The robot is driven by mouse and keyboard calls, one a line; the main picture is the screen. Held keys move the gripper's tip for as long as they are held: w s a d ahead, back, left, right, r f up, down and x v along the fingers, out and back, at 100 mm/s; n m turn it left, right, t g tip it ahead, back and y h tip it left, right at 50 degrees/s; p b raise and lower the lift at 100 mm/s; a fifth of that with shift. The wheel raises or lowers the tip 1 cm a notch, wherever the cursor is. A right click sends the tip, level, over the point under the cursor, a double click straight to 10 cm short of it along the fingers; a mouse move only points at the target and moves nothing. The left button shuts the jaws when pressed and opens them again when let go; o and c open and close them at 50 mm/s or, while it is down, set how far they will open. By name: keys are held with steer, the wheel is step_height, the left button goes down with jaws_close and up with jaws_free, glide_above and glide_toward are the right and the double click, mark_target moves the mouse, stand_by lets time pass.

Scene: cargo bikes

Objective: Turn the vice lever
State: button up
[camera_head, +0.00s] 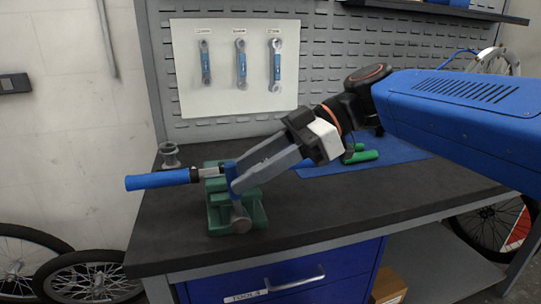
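A green vice (256,211) stands on the dark workbench near its front left. A short upright lever with a blue upper part (231,175) rises from a grey round hub (240,219) on the vice's front. My gripper (236,177) reaches down from the right, and its long grey fingertips are at the blue part of the lever, seemingly touching it. The fingertips overlap the lever, so whether they are closed around it cannot be told. A blue-handled bar (157,180) lies level across the vice and sticks out left past the bench edge.
A grey spool-like part (170,155) stands behind the bar. A blue mat (397,152) holds green-handled tools (362,156) behind my arm. Several wrenches hang on a white board (219,66). A blue drawer (347,262) is below. The benchtop right of the vice is clear.

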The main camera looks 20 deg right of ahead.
steer(key=v, duration=1.1)
steer(key=shift+d+r, duration=0.15)
steer(key=shift+d, duration=0.2)
steer(key=shift+c, duration=0.3)
